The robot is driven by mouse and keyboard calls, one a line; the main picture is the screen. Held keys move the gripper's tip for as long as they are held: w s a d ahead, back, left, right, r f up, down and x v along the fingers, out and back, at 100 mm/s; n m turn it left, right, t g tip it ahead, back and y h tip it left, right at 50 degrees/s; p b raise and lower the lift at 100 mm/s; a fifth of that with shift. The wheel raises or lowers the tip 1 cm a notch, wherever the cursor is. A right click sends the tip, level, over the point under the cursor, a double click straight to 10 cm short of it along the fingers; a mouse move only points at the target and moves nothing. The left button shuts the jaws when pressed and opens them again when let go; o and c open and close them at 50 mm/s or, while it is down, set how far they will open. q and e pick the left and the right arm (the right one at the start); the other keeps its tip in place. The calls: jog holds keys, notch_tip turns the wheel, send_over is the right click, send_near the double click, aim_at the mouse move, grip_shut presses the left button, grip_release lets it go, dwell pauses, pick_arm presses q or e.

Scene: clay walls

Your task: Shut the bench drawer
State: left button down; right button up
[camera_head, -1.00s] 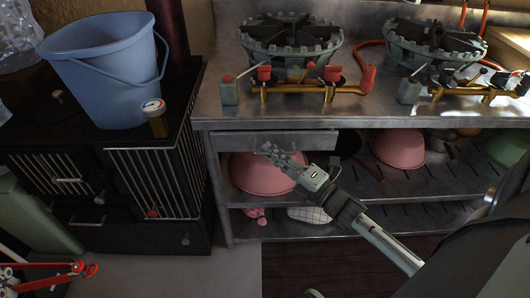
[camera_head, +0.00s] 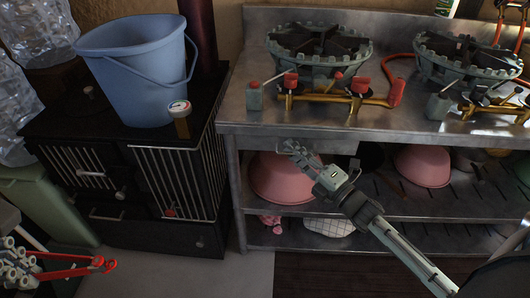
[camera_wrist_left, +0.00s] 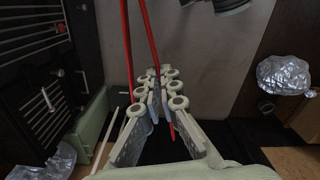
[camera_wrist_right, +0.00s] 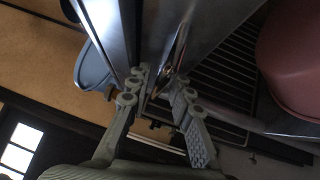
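The bench drawer (camera_head: 338,146) is a grey metal front under the left part of the steel bench top (camera_head: 330,126). Its front looks close in under the bench edge; any small gap is hard to tell. My right gripper (camera_head: 287,146) is at the drawer front, fingers apart. In the right wrist view, metal surfaces (camera_wrist_right: 158,45) show between and beyond its fingertips (camera_wrist_right: 160,78); I cannot tell if they touch. My left gripper (camera_head: 12,262) is at the lower left, far from the drawer. Its fingers (camera_wrist_left: 157,78) are closed around a red-handled tool (camera_head: 70,266).
A black stove (camera_head: 130,170) with a blue bucket (camera_head: 138,70) stands left of the bench. Two burners (camera_head: 318,48) stand on the bench top. Pink bowls (camera_head: 283,180) sit on the shelf below. A green bin (camera_head: 45,200) is at the left. Bare floor lies before the bench.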

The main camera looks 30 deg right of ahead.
jog(key=shift+o, duration=0.2)
jog(key=shift+s, duration=0.1)
jog(key=v, duration=1.1)
jog(key=shift+s, duration=0.4)
jog(key=shift+d+f, duration=0.1)
